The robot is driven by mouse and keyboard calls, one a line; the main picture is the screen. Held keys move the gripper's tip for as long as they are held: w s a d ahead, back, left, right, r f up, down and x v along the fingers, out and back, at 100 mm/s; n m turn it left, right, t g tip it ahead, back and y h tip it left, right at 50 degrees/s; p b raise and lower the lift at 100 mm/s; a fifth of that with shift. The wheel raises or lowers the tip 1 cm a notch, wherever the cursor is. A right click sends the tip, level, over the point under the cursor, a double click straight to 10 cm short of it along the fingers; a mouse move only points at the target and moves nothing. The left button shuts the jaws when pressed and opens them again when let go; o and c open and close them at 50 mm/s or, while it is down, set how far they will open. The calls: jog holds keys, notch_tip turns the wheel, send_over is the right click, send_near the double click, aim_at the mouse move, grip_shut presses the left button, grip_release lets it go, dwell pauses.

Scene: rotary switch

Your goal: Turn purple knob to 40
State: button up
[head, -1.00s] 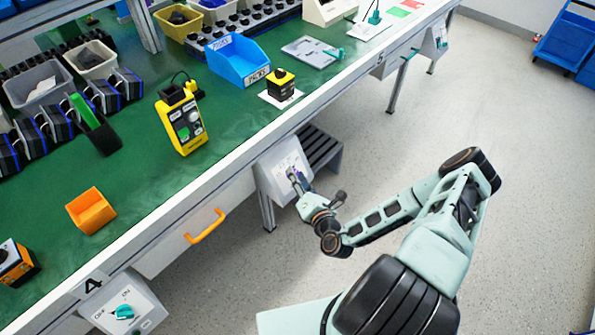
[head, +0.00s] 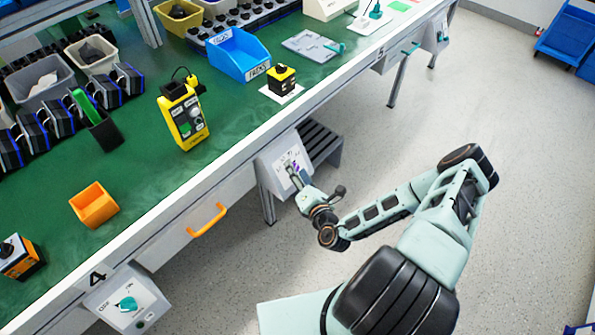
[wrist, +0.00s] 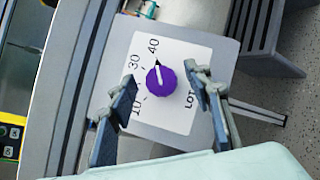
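The purple knob (wrist: 160,81) sits on a white dial plate (wrist: 200,50) marked 10, 30, 40 and LOT in the wrist view. Its pale pointer line runs up toward the 40 mark. In the head view the knob (head: 296,168) is a small purple spot on the panel under the bench edge, partly covered by my gripper (head: 293,177). In the wrist view my gripper (wrist: 161,75) is open, with one finger left and one right of the knob. Gaps show between the knob and both fingers. The 20 mark is not readable, probably behind the left finger.
The green bench (head: 150,185) runs above the panel, with an orange bin (head: 95,204) and a yellow device (head: 184,118) on it. An orange drawer handle (head: 208,220) and another panel with a teal knob (head: 127,304) are at left. Open floor lies right of my arm.

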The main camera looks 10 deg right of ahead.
jog(key=v, duration=1.2)
dwell(0.4)
